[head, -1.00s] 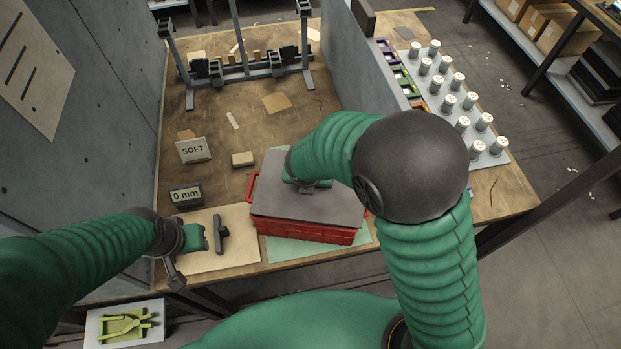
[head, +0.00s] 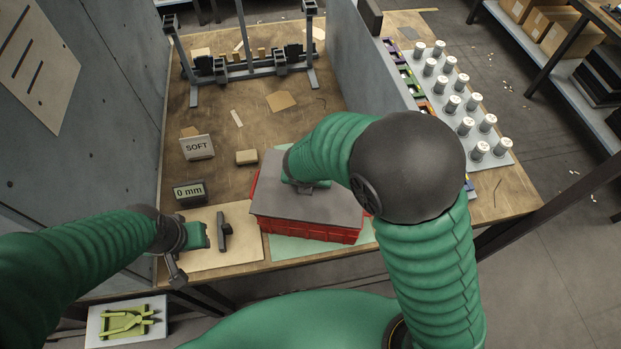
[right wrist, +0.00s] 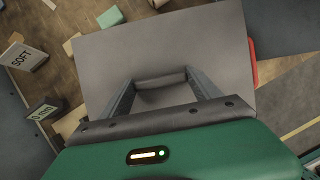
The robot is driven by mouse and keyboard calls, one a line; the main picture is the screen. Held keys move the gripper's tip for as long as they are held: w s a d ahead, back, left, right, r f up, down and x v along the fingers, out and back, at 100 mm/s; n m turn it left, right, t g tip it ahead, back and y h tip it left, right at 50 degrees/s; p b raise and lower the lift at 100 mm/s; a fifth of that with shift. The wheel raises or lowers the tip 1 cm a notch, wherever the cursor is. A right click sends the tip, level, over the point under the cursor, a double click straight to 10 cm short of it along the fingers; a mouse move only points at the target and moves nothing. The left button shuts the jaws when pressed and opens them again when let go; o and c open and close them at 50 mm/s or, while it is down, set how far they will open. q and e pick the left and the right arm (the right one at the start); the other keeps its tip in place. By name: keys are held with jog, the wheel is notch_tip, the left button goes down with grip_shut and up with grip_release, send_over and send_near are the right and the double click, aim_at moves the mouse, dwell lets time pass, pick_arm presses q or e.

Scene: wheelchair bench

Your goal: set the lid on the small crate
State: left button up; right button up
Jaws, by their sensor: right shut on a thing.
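The red small crate (head: 300,230) stands on a pale green mat at the front of the bench. The flat grey lid (head: 325,208) lies over its top and hides its inside; a thin red strip shows at its left side. I cannot tell whether the lid rests fully on the rim. My right gripper (head: 306,187) is over the lid; in the right wrist view its two fingers (right wrist: 163,92) are shut on the lid's raised handle (right wrist: 160,80). My left gripper (head: 200,238) hovers left of the crate; its fingers are unclear.
A dark T-shaped piece (head: 224,232) is on a tan board (head: 240,254) beside the left gripper. A "SOFT" sign (head: 197,147), a "0 mm" display (head: 188,192) and a small block (head: 246,157) stand behind. A grey partition (head: 365,75) and white cylinders (head: 465,125) are at right.

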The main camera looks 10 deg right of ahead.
jog(key=shift+a+f, duration=0.15)
jog(key=shift+f, duration=0.15)
jog(key=shift+f+b, duration=0.15)
jog(key=shift+b, duration=0.2)
jog(key=o, duration=1.9)
jog(key=shift+d, duration=0.2)
jog(key=shift+a, duration=0.1)
